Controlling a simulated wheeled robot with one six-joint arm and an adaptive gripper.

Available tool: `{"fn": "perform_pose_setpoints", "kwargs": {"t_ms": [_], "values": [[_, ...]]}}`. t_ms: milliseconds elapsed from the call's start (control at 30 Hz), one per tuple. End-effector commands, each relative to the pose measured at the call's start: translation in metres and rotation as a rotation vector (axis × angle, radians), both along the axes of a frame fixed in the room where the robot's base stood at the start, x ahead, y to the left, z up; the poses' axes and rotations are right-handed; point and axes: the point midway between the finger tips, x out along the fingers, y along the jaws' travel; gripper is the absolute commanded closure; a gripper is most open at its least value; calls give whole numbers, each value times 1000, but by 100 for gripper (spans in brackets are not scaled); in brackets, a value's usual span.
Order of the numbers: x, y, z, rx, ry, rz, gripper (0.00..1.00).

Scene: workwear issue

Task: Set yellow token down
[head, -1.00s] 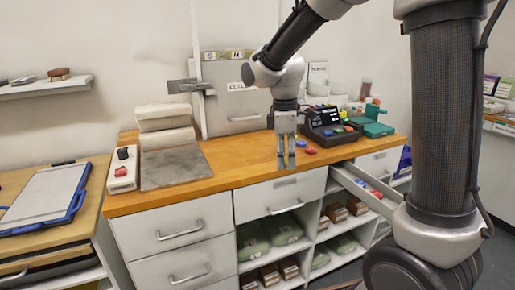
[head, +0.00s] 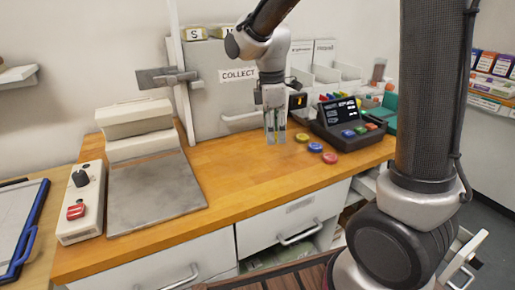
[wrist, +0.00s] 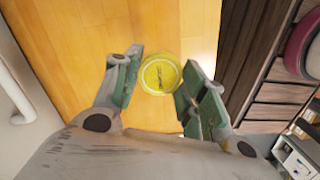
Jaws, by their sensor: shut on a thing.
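In the head view my gripper (head: 275,141) points down over the wooden counter (head: 240,175), left of the dark terminal. The held token is too small to make out there. Another yellow disc (head: 302,137) lies on the counter just right of my fingers, in a row with a blue disc (head: 315,147) and a red disc (head: 329,157).
The dark terminal (head: 343,125) with coloured buttons stands right of the discs. A grey plate (head: 155,195) and a control box with a red switch (head: 82,205) are at the left. A panel marked COLLECT (head: 238,75) stands behind. The counter front-centre is clear.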

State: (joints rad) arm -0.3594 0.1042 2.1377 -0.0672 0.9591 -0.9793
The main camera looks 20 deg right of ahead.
Motion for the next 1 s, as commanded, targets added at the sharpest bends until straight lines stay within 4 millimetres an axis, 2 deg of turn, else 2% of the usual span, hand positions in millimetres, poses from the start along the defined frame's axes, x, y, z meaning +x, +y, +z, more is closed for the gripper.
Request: {"fn": "perform_pose_setpoints", "kwargs": {"t_ms": [100,300,700,1000], "values": [[0,0,-7,-1,2,0,77],[-1,0,-46,-1,4,-1,77],[-1,0,-97,-1,3,0,77],[0,0,-100,0,0,0,77]]}}
